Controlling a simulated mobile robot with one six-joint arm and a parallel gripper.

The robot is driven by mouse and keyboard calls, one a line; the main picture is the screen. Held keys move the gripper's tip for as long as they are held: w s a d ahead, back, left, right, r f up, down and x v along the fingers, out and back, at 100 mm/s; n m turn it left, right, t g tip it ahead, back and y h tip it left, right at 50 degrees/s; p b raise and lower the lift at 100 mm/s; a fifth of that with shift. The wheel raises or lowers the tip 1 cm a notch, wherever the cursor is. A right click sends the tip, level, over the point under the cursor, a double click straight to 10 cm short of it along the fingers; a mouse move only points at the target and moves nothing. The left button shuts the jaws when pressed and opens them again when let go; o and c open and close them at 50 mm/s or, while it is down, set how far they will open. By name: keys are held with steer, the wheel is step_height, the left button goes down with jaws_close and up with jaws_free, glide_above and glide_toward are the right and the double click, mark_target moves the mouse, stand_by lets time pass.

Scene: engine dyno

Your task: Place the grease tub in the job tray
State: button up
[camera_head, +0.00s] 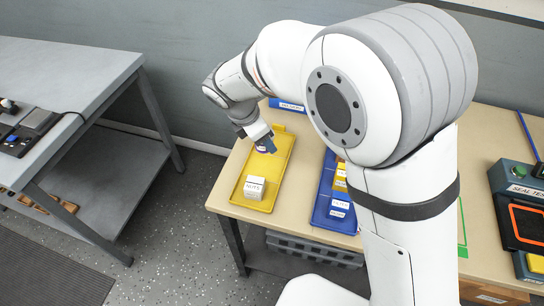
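My gripper (266,145) is low over the far half of a yellow tray (285,160) on the wooden bench. Its fingers are small and partly turned away, so whether they are open or shut does not show. A small dark and pale item (261,149) shows at the fingertips. It may be the grease tub, but it is too small and too covered to tell, and I cannot tell if it is held or resting in the tray. No sign marks any tray as the job tray.
A white labelled box (254,188) stands in the near end of the yellow tray. A blue tray (322,205) with several labelled yellow and white items lies to its right. A seal tester (520,205) is at the far right. A grey table (70,75) stands left, across a floor gap.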

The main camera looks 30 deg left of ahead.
mark_target(256, 147)
step_height(256, 147, down, 9)
steer(key=shift+r, duration=0.1)
stand_by(0.3)
steer(key=shift+f, duration=0.25)
steer(key=o, duration=1)
steer(key=shift+r, duration=0.1)
steer(key=shift+r, duration=0.2)
steer(key=v, duration=1.1)
steer(key=shift+s+r, duration=0.15)
steer(key=shift+r, duration=0.2)
steer(key=shift+a, duration=0.1)
